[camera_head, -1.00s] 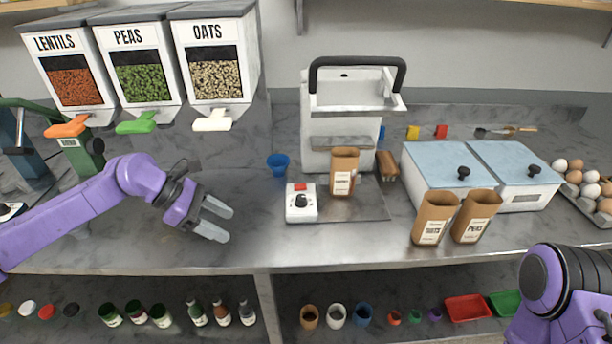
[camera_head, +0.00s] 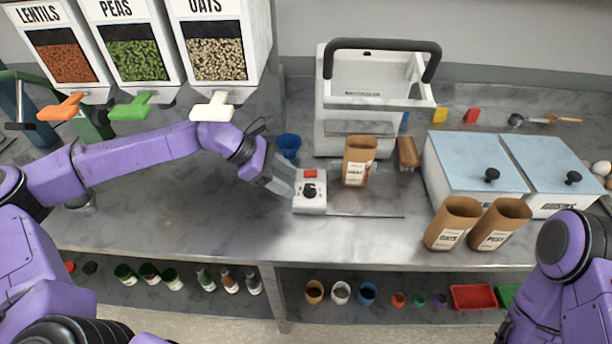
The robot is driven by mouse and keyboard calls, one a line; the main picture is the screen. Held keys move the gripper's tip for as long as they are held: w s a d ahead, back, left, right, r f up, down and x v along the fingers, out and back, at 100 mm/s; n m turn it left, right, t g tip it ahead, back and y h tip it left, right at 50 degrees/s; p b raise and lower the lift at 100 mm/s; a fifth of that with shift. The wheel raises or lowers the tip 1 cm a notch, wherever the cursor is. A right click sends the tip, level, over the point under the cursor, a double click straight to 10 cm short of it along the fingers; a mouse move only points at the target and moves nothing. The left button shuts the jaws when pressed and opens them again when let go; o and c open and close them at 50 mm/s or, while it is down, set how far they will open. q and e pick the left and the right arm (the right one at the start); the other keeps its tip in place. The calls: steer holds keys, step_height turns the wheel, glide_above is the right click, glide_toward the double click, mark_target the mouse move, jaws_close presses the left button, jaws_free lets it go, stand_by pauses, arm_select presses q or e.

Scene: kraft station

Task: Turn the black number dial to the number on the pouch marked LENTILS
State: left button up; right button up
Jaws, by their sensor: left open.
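The black number dial (camera_head: 309,191) sits on a small white box with a red button (camera_head: 310,174), in the middle of the counter. My left gripper (camera_head: 288,184) is open, just left of the white box, with its fingers pointing towards it; whether it touches the box I cannot tell. A brown pouch (camera_head: 359,161) with a pale label stands right of the dial, in front of the white machine (camera_head: 372,98); its label is too small to read. Two more brown pouches, one (camera_head: 452,222) and another (camera_head: 499,224), stand at the front right. My right gripper is out of view.
Dispensers of lentils (camera_head: 62,54), peas (camera_head: 136,52) and oats (camera_head: 212,48) hang at the upper left. A blue cup (camera_head: 289,145) stands just behind my left gripper. Blue-lidded bins (camera_head: 475,160) stand at the right. The front counter left of the dial is clear.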

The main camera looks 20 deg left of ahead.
mark_target(309, 187)
arm_select(q)
steer(key=d, duration=0.1)
steer(key=d+f, duration=0.1)
steer(key=w+d+p, duration=0.1)
steer(key=d, duration=0.1)
steer(key=shift+w+f, duration=0.1)
steer(key=shift+f, duration=0.15)
steer(key=shift+w+d+f, duration=0.15)
steer(key=shift+f, duration=0.25)
steer(key=c, duration=1)
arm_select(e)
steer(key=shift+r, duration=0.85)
